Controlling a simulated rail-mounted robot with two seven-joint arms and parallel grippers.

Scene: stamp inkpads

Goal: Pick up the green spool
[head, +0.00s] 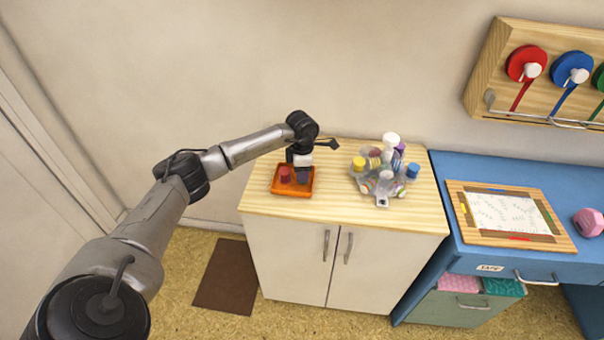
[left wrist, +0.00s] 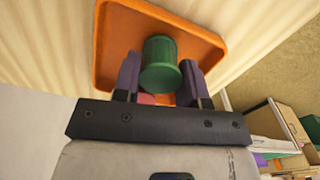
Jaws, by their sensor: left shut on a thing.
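The green spool (left wrist: 160,66) shows in the left wrist view between the two purple fingers of my left gripper (left wrist: 160,78). The fingers are shut on its sides. In the head view my left gripper (head: 303,174) points down over the right part of the orange tray (head: 292,192) and hides the green spool. I cannot tell whether the spool touches the tray floor. A red spool (head: 285,174) stands in the tray to the left of the gripper; a small pinkish-red part of it shows in the left wrist view (left wrist: 147,99). My right gripper is out of view.
A round holder (head: 382,201) with several coloured items stands right of the tray on the wooden cabinet top (head: 335,212). The cabinet top's front is clear. A blue desk (head: 447,172) with a framed sheet (head: 508,212) adjoins on the right. The wall is close behind.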

